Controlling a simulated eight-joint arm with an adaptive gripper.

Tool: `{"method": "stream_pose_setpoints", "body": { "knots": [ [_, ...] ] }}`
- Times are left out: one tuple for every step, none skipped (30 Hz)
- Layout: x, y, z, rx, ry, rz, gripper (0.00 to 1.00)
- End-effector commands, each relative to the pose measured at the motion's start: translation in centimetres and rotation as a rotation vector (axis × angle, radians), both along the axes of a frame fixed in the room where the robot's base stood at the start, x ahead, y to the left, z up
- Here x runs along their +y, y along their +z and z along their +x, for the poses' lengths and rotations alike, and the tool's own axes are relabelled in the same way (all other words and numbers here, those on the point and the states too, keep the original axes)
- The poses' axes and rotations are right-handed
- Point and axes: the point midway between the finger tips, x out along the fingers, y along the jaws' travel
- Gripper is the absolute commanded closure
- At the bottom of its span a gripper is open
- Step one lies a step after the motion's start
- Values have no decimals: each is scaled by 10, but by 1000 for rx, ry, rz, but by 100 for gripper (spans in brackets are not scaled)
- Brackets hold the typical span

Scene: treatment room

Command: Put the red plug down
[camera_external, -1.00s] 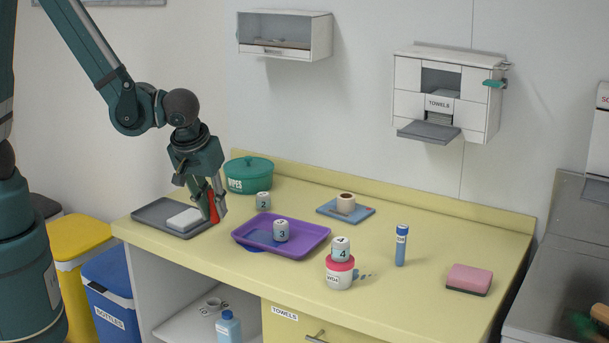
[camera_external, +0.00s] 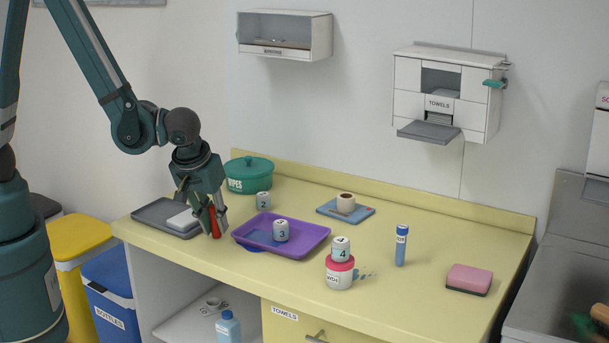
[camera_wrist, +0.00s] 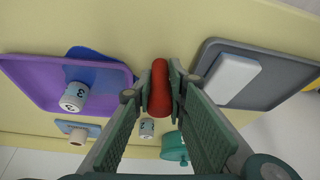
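The red plug (camera_external: 215,222) is a slim red piece held upright between the fingers of my gripper (camera_external: 214,221). In the wrist view the red plug (camera_wrist: 159,88) lies between the two fingertips (camera_wrist: 160,90), which press against its sides. It is over the bare strip of yellow counter (camera_external: 235,269) between the grey tray and the purple tray. Its lower end is at or very close to the counter; I cannot tell whether it touches. The fingers partly hide it in the external view.
The grey tray (camera_external: 157,213) with a white block (camera_external: 183,219) is close on the left. The counter in front is clear.

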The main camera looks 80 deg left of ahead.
Motion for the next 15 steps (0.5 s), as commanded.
{"method": "stream_pose_setpoints", "body": {
  "knots": [
    [0,0,0,0,0,0,88],
    [0,0,0,0,0,0,88],
    [0,0,0,0,0,0,88],
    [0,0,0,0,0,0,88],
    [0,0,0,0,0,0,88],
    [0,0,0,0,0,0,88],
    [0,0,0,0,0,0,88],
    [0,0,0,0,0,0,88],
    [0,-1,0,0,0,0,88],
    [0,-1,0,0,0,0,88],
    [0,-2,0,0,0,0,88],
    [0,-3,0,0,0,0,88],
    [0,-4,0,0,0,0,88],
    [0,-4,0,0,0,0,83],
    [0,-3,0,0,0,0,78]
  ]
}}
